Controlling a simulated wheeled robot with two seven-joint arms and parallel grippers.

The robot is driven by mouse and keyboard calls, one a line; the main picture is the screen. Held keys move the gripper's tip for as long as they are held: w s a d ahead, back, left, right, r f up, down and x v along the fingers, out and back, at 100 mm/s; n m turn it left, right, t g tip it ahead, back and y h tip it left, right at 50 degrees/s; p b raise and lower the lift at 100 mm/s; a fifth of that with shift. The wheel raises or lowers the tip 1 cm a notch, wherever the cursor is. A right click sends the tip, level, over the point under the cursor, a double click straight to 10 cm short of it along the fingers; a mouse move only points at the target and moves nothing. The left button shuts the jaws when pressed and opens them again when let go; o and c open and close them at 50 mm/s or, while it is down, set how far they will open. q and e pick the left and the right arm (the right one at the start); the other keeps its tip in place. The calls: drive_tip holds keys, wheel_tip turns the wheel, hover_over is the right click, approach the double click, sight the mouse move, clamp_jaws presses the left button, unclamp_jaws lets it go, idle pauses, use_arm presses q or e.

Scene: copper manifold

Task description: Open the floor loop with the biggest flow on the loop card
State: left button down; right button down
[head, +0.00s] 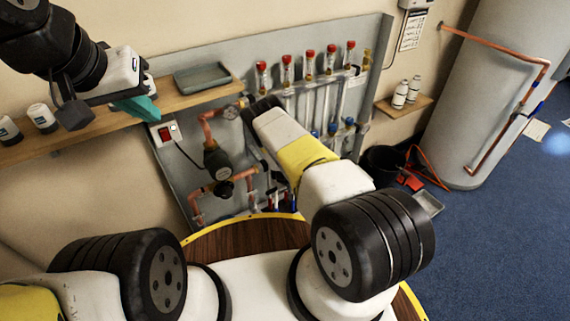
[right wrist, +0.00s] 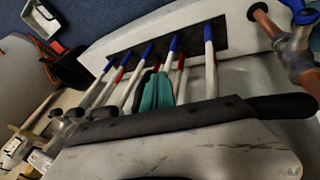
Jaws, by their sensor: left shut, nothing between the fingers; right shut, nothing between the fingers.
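The copper manifold hangs on a grey backboard (head: 225,58), with a row of red-capped flow meters (head: 309,64) on its upper bar. Blue caps (head: 332,129) show on the lower bar, partly hidden by my right arm. A printed card (head: 412,30) hangs on the wall at upper right; its text is too small to read. My left gripper (head: 137,106), with teal fingertips, is shut and empty in front of the wooden shelf. My right arm reaches to the manifold and hides its gripper in the head view. The right wrist view shows the right gripper (right wrist: 157,92) shut among white pipes with blue and red sleeves.
A pump (head: 216,160) sits on copper pipe left of my right arm. A small shelf with white bottles (head: 400,94), a black bucket (head: 383,163) and a large tank (head: 475,90) stand right.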

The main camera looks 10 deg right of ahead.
drive_tip(key=shift+d+f, duration=0.2)
idle(0.3)
idle(0.3)
